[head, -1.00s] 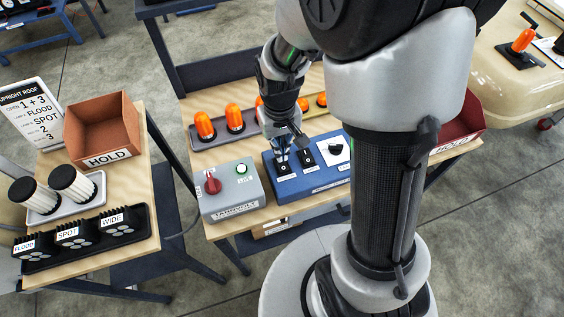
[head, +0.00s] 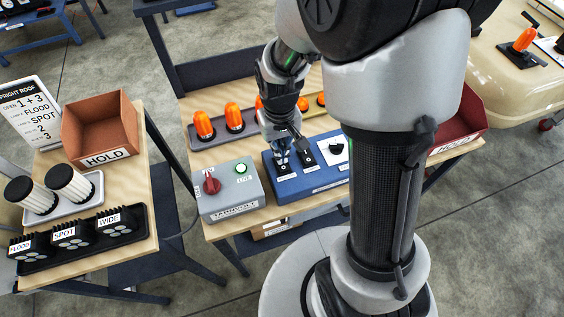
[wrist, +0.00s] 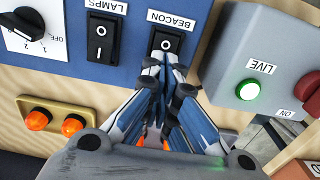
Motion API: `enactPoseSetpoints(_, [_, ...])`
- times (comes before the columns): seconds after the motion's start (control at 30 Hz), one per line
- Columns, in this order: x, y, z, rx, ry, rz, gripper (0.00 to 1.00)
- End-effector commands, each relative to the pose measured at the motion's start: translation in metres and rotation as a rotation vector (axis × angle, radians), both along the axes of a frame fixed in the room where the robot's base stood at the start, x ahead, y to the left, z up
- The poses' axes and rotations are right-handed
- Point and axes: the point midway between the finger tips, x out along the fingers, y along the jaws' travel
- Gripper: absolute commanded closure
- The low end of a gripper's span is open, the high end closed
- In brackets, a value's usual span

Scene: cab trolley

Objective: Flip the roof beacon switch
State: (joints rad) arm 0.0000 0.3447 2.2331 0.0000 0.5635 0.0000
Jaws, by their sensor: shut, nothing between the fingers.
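The beacon switch (wrist: 166,41) is a black rocker on the blue panel (wrist: 60,62), labelled BEACON in the wrist view. Its O end shows; its other end is hidden behind my fingertips. My gripper (wrist: 165,62) is shut and empty, with its tips right at the switch. I cannot tell whether they press on it. In the head view my gripper (head: 283,160) points down at the left end of the blue panel (head: 318,180) and covers much of the switch.
A grey box (head: 230,192) with a red knob and lit green LIVE lamp (head: 241,168) stands close by. Orange beacons (head: 234,117) stand behind.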

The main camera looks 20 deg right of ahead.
Motion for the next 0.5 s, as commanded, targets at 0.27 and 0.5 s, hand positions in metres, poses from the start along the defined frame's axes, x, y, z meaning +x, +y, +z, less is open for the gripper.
enactPoseSetpoints(0.27, [-0.0002,0.0,-0.0049,0.0,0.001,0.0,1.0])
enactPoseSetpoints(0.5, [-0.0004,0.0,-0.0086,0.0,0.001,0.0,1.0])
